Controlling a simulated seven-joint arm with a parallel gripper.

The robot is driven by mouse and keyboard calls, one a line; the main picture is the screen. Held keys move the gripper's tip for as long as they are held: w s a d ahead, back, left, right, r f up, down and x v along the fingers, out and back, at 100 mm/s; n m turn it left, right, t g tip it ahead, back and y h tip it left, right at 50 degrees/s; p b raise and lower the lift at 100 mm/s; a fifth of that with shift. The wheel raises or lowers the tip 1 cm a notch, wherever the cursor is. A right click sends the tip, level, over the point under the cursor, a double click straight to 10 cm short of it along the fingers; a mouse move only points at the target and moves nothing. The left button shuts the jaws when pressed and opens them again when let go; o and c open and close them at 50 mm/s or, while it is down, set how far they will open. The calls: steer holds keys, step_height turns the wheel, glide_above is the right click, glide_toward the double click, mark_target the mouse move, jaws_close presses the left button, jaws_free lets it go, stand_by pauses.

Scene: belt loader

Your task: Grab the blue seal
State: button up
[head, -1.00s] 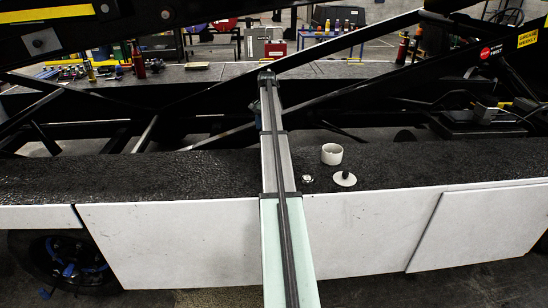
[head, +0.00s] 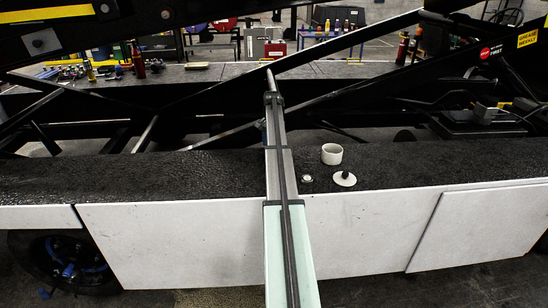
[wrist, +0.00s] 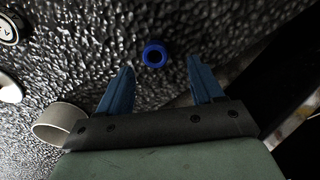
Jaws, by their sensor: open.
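The blue seal (wrist: 154,54) is a small ring with a dark hole, lying on the black textured deck in the wrist view. My gripper (wrist: 161,65) is open, its two blue fingers wide apart. The seal shows just beyond the fingertips, between their lines and nearer the left finger; nothing is held. The height of the fingers above the deck is hard to tell. In the head view my arm stands in front of that area, and I cannot make out the seal.
Black beams cross behind the deck.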

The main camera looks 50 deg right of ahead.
steer(key=f, duration=0.5)
steer(key=shift+s+a, duration=0.1)
steer(key=shift+s, duration=0.25)
steer(key=shift+r, duration=0.1)
steer(key=c, duration=1.1)
